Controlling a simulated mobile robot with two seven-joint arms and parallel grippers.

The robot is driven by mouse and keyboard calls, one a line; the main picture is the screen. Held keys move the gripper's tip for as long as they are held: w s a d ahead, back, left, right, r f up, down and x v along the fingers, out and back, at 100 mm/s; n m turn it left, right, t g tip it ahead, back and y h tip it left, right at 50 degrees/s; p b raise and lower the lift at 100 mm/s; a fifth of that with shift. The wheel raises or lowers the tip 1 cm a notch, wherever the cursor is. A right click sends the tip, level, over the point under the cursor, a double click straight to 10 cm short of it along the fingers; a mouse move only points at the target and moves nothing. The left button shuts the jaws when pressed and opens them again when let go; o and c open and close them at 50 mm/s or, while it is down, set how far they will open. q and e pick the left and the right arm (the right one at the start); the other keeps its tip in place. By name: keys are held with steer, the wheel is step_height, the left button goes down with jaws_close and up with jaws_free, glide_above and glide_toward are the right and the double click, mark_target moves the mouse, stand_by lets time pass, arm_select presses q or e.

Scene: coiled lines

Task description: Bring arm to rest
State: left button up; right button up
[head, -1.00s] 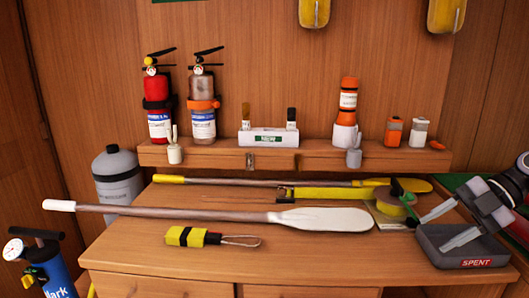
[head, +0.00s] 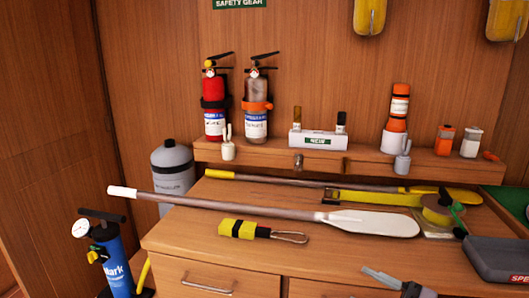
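My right gripper (head: 372,274) shows at the bottom edge, low on the right of the picture, in front of the wooden bench (head: 330,262). Only a pale grey finger and a bit of its dark body are in the frame. I cannot make out a gap between fingers, and I see nothing held at the visible tip. The rest of the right arm is cut off by the frame. My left gripper is not in view.
A grey tray marked SPENT (head: 490,262) sits at the bench's right end. A white-bladed paddle (head: 370,222) and a yellow line bundle (head: 244,229) lie on the bench. A blue pump (head: 117,262) stands at left. Two extinguishers (head: 214,110) (head: 256,115) stand behind.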

steer(key=s+f+m+h+p, duration=0.1)
steer(key=s+f+m+h, duration=1.3)
steer(key=s+f+m, duration=0.3)
step_height(320, 180, down, 4)
steer(key=shift+s+a+f+g+p, duration=0.25)
steer(key=shift+s+a+g+p, duration=0.15)
steer(key=shift+s, duration=0.65)
